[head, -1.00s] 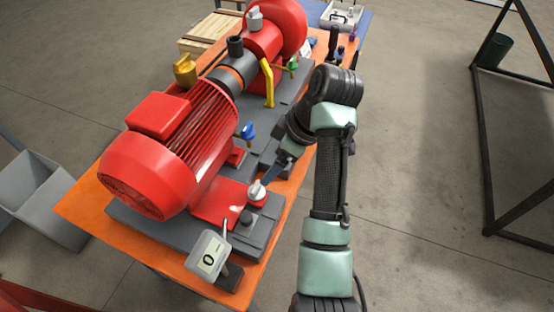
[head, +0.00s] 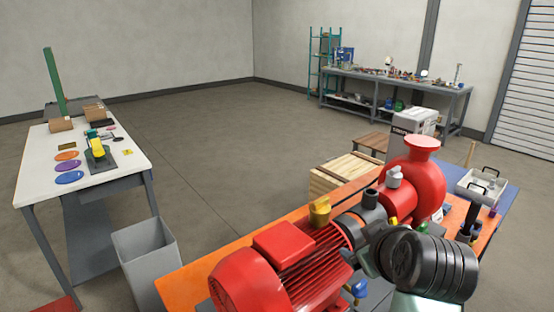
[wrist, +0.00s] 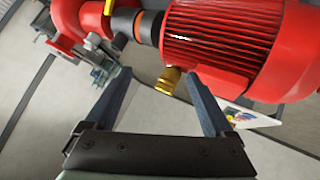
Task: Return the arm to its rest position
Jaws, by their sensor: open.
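My gripper (wrist: 158,78) is open in the wrist view, its two fingers spread with nothing between them. Beyond the fingers is the red motor (wrist: 225,40) with a brass-coloured fitting (wrist: 168,80) at its side. In the head view my arm's black and pale green links fill the lower right, in front of part of the pump skid, and my gripper cannot be made out there. The red motor (head: 285,265) and red pump casing (head: 418,180) stand on the orange bench top (head: 190,285).
A grey bin (head: 145,255) stands left of the bench. A white table (head: 85,165) with coloured discs is at the left. Open floor lies between.

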